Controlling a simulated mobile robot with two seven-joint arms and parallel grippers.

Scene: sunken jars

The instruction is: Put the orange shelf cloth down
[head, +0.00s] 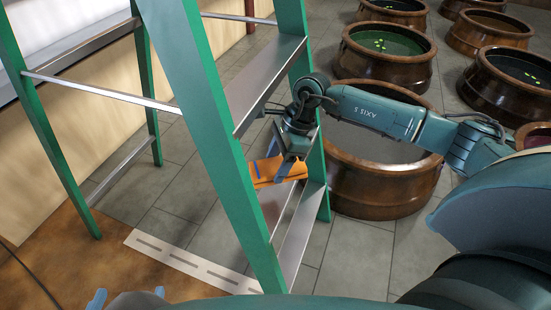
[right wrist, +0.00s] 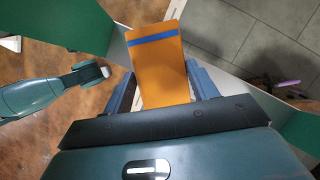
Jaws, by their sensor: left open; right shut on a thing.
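The orange shelf cloth (head: 266,173) is a folded orange piece with a blue stripe. In the head view it shows between the ladder's green rails, over a lower grey step (head: 274,203); whether it touches the step I cannot tell. My right gripper (head: 287,166) is shut on it. In the right wrist view the cloth (right wrist: 160,75) sticks out flat between the two fingers, its near end hidden by the gripper body. My left gripper (head: 128,300) shows only its fingertips at the bottom left of the head view, open and empty, away from the cloth.
The green stepladder (head: 215,130) surrounds my right gripper closely, with a wide grey step (head: 262,80) above. A large brown jar (head: 375,195) stands just right, with several more behind. Grey tiles (head: 180,165) on the left are clear. A slotted pale strip (head: 190,262) edges the brown floor.

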